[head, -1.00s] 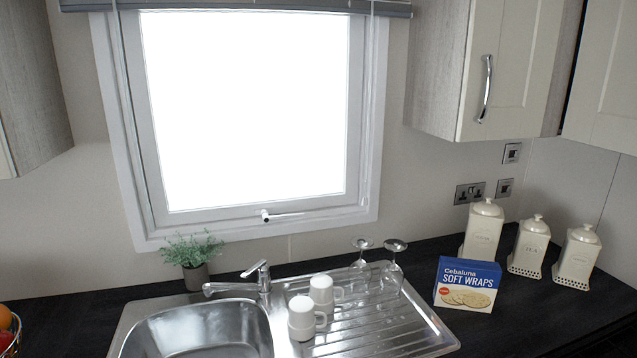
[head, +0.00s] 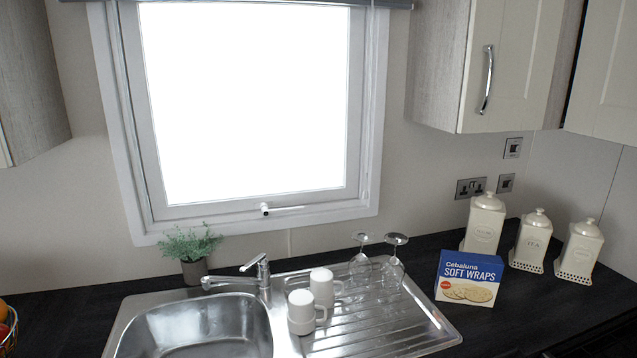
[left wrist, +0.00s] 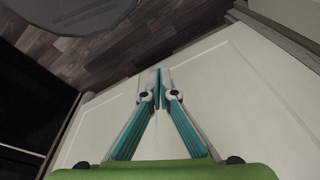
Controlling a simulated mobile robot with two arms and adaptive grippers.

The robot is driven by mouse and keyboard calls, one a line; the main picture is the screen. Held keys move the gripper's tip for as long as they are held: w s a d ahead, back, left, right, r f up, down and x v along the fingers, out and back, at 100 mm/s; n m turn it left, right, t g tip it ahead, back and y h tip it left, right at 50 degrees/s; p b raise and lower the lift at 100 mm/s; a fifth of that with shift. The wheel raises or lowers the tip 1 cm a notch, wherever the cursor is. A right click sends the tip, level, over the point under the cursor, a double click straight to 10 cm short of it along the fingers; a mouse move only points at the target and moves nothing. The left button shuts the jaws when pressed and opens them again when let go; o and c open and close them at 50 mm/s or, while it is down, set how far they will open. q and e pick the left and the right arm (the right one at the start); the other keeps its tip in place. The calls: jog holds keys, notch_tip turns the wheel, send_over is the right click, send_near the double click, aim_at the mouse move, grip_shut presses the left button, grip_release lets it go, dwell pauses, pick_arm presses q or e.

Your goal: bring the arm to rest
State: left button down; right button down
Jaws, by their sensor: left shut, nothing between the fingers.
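My left gripper (left wrist: 160,75) shows in the left wrist view, with its two teal-padded fingers meeting at the tips. It is shut and empty. A cream cabinet front (left wrist: 235,100) fills the view behind the fingers; I cannot tell how far it is from the tips. Neither gripper nor arm shows in the head view. My right gripper is not in view.
The head view shows the sink (head: 205,325) and drainer, with two white mugs (head: 301,312) and two upturned glasses. A blue wraps box (head: 468,279) and cream canisters (head: 484,223) stand right. Wood floor (left wrist: 120,60) and a round grey thing (left wrist: 65,12) show in the left wrist view.

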pick_arm(q)
jog(key=s+a+f+g+b, duration=0.1)
jog(key=s+a+f, duration=0.2)
jog(key=s+f, duration=1.3)
jog(key=shift+b, duration=0.3)
jog(key=shift+s+f, duration=0.1)
